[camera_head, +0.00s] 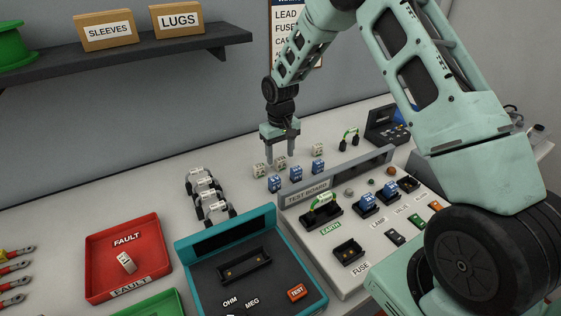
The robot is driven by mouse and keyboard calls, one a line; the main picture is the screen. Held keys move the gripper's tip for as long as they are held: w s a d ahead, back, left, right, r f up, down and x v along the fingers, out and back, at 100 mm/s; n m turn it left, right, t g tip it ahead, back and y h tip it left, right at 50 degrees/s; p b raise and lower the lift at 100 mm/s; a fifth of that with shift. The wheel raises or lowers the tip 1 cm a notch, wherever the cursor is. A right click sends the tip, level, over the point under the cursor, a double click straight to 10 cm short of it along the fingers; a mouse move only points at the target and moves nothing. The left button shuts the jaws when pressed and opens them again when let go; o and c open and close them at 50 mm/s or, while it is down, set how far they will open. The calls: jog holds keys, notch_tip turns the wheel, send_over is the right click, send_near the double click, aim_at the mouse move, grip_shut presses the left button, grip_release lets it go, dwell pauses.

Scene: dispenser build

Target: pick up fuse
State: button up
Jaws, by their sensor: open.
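My gripper (283,155) points down above the back of the bench, open, with nothing seen between its fingers. Around and below its fingertips are small blocks, likely the fuses: a pale one (260,170) to the left, another pale one (281,162) partly behind a finger, and one (317,148) to the right. Blue blocks with white markings, such as the one (295,173) just below the fingers, stand nearer the camera. Their labels are too small to read. The black holder marked FUSE (348,251) on the test board shows no block in it.
The test board (325,235) stands right of centre, with blue blocks in its LAMP holders. A teal tester (195,270) is at the front. The red FAULT tray (98,270) holds a white piece (126,262). A dark shelf (150,50) hangs at upper left.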

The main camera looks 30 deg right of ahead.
aim_at(280, 164)
jog(key=shift+f, duration=1.4)
jog(key=c, duration=1)
jog(key=shift+c, duration=0.2)
